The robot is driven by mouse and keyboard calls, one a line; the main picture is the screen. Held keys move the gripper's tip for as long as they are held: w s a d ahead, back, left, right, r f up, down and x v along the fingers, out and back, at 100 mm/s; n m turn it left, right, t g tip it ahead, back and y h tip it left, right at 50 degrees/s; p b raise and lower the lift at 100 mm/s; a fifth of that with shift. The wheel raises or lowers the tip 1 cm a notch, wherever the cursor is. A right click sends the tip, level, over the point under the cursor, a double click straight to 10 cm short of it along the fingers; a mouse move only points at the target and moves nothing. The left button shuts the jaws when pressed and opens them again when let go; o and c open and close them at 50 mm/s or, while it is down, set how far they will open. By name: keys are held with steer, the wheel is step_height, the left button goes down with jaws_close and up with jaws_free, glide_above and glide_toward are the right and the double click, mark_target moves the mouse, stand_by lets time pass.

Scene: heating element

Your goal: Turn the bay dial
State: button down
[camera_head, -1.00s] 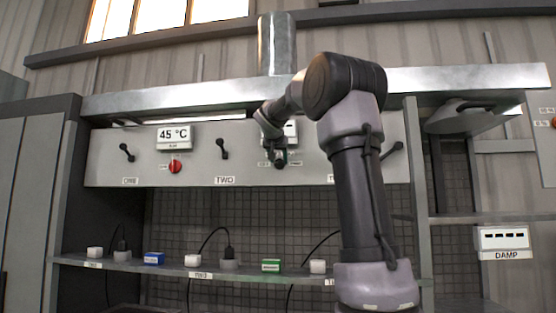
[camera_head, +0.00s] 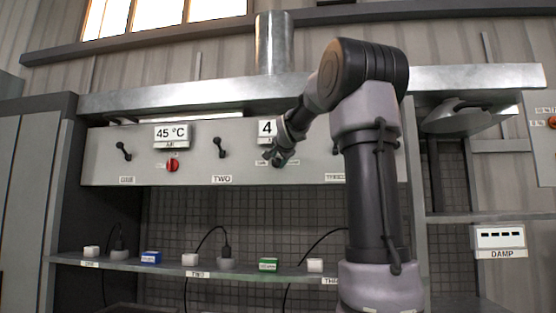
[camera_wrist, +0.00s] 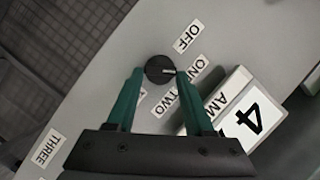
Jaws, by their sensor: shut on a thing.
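The bay dial (camera_wrist: 160,69) is a round black knob on the grey panel (camera_wrist: 105,85). In the wrist view its pale pointer mark faces right, towards the ONE label (camera_wrist: 198,68). OFF (camera_wrist: 188,37) and TWO (camera_wrist: 178,102) labels lie around it, and another label is partly hidden by a finger. My gripper (camera_wrist: 159,74) has its green fingers on either side of the dial and is shut on it. In the head view my gripper (camera_head: 279,156) is at the panel below the AMP display (camera_head: 267,129), which reads 4, and mostly covers the dial.
A 45 °C display (camera_head: 172,135), a red knob (camera_head: 172,165) and black levers, one at TWO (camera_head: 219,147), are on the panel. The shelf (camera_head: 130,265) below holds plugs and small blocks. A DAMP box (camera_head: 499,238) is at right.

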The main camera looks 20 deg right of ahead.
steer(key=shift+m+t, duration=0.3)
steer(key=shift+m, duration=0.1)
stand_by(0.3)
steer(key=shift+c, duration=1.4)
jaws_free()
steer(key=shift+s, duration=0.1)
steer(key=v, duration=1)
steer(key=shift+s, duration=0.35)
steer(key=s+a+f+n+g+y, duration=0.2)
steer(key=s+a+f, duration=0.3)
steer(key=s+f, duration=0.3)
steer(key=s+a+f+n+g+y, duration=0.2)
steer(key=s+a+f+n, duration=0.3)
steer(key=s+f, duration=0.4)
steer(key=s+a+f+n+g+y, duration=0.2)
steer(key=s+a+f+n+g, duration=0.2)
steer(key=f, duration=0.9)
steer(key=s+a, duration=0.2)
steer(key=s, duration=0.2)
steer(key=shift+a+f, duration=0.3)
